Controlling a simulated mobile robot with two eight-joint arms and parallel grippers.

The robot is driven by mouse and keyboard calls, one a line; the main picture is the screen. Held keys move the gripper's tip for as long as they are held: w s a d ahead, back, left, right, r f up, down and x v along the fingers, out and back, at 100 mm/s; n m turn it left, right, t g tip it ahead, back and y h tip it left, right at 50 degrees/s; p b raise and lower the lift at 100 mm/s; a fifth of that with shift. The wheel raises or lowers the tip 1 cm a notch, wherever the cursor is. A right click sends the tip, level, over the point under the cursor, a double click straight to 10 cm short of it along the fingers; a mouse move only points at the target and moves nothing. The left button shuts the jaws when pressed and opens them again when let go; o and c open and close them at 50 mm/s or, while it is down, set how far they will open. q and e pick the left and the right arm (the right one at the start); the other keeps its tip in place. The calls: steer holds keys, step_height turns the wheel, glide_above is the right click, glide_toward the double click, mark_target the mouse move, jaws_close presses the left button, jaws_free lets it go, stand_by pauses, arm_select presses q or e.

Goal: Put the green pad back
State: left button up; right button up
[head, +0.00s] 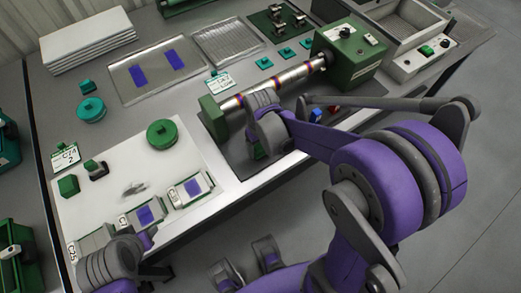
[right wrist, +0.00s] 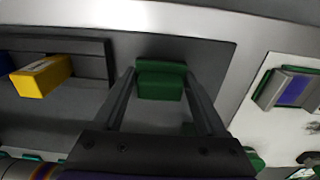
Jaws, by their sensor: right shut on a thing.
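The green pad (right wrist: 160,82) is a small block in the right wrist view. It sits between the two dark fingers of my right gripper (right wrist: 160,90), which is shut on it. Whether the pad touches the mat is hard to tell. My left gripper (head: 115,262) is at the lower left, by the white board's front edge; its fingers are not clear.
A yellow block (right wrist: 42,76) lies in a dark tray (right wrist: 95,48) beside the pad. A green machine (head: 350,52) with a shiny roller (head: 290,80) stands just behind my right gripper. The white board (head: 110,190) holds several small framed pieces and a green disc (head: 162,132).

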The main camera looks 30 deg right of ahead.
step_height(320, 180, down, 2)
steer(key=shift+f, duration=0.15)
steer(key=shift+f, duration=0.1)
